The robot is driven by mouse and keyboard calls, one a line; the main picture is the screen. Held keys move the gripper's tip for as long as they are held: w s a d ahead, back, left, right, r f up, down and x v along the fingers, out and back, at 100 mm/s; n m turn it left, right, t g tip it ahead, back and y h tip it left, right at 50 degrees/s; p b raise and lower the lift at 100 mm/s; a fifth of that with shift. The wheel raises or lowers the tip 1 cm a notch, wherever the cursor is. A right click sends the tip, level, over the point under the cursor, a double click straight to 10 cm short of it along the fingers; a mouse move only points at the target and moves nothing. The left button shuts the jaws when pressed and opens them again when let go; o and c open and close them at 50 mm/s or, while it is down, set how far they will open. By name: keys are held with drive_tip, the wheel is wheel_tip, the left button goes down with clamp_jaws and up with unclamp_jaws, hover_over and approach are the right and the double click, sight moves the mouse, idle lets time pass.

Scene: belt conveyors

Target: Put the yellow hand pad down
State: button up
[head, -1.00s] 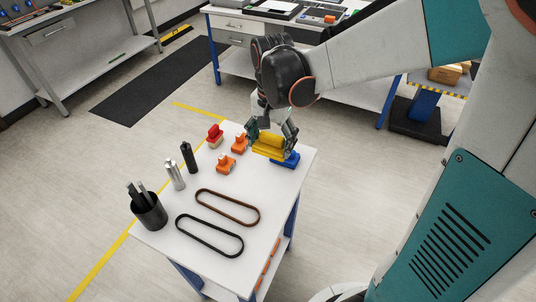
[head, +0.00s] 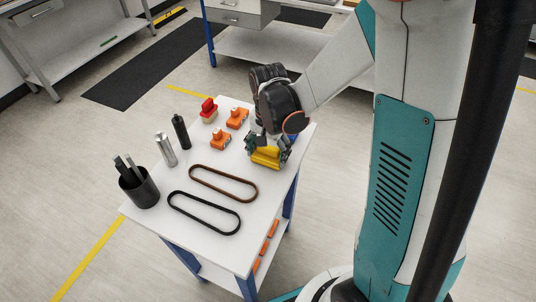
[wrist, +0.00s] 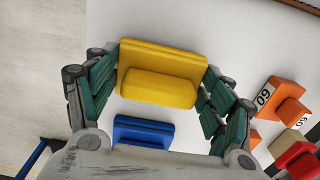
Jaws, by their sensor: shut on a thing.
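The yellow hand pad (head: 266,157) is a flat block with a raised grip bar. It is over the right part of the white table top (head: 218,250). My gripper (head: 265,150) is shut on it from above, with the green fingers at its two ends. In the wrist view the pad (wrist: 160,88) sits between the fingers of my gripper (wrist: 161,82). Whether the pad touches the table cannot be told. A blue pad (wrist: 143,132) lies beside it in the wrist view; in the head view my gripper mostly hides it.
Orange blocks (head: 237,118) and a red-topped block (head: 208,110) stand at the back of the table. A black bottle (head: 181,131), a silver bottle (head: 166,149) and a black cup of tools (head: 139,186) stand left. A brown belt (head: 223,183) and black belt (head: 204,213) lie in front.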

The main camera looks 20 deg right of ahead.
sight(268, 148)
drive_tip(key=shift+f, duration=0.25)
drive_tip(key=o, duration=0.6)
drive_tip(key=shift+f, duration=0.1)
drive_tip(key=o, duration=0.4)
drive_tip(key=shift+o, duration=0.2)
wheel_tip(268, 148, up, 13)
drive_tip(key=p, duration=0.5)
drive_tip(key=s+r+n+t, duration=0.7)
drive_tip(key=s+r+n, duration=0.2)
drive_tip(key=s, duration=0.4)
drive_tip(key=shift+s+r, duration=0.15)
drive_tip(key=shift+r, duration=0.55)
